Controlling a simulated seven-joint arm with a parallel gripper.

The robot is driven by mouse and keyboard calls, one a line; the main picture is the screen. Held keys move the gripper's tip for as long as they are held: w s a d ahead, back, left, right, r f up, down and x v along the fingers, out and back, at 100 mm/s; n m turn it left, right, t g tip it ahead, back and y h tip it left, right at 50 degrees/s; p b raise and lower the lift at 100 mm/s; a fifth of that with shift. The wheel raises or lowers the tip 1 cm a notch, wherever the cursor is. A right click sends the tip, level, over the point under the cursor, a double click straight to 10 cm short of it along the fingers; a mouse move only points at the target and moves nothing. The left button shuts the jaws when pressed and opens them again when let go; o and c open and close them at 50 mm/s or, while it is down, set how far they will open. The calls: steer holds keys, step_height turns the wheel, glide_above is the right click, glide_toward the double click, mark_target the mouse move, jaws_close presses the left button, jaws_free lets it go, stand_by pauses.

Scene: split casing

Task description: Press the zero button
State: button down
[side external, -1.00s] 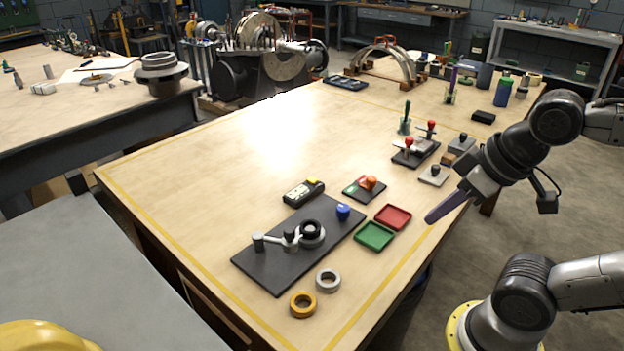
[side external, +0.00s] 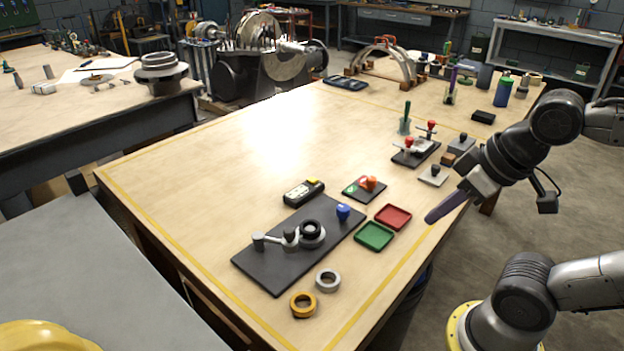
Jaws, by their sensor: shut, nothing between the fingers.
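My gripper (side external: 446,207) is at the right, above the table's right edge, with its purple-grey fingers shut and pointing down to the left. It is empty and touches nothing that I can see. A small black box with a pale face (side external: 298,193) lies on the table behind the dark plate. It has a yellow spot (side external: 313,183) at its far right end, which may be a button. No lettering is readable, so I cannot tell which part is the zero button. The gripper is well to the right of this box.
The dark plate (side external: 262,266) carries a grey arm with a ring and a blue knob (side external: 343,212). A green tray (side external: 375,237), a red tray (side external: 393,216) and a small pad with an orange piece (side external: 371,183) lie between. Two loose rings lie in front. The table's left middle is clear.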

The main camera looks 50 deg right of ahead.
steer(key=w+a+r+m+t+y, duration=0.1)
steer(key=w+r, duration=0.2)
steer(key=w, duration=0.3)
steer(key=w+a+r+t+y, duration=0.1)
steer(key=w+r+t, duration=0.15)
steer(key=w, duration=0.35)
steer(key=w+r+m+t, duration=0.1)
steer(key=w+r, duration=0.3)
steer(key=w, duration=0.3)
steer(key=m+h, duration=0.1)
steer(key=m, duration=0.5)
glide_above(316, 181)
step_height(316, 181, down, 12)
steer(key=r, duration=0.1)
steer(key=shift+f+g, duration=0.25)
steer(key=shift+g, duration=0.2)
steer(key=shift+f, duration=4.35)
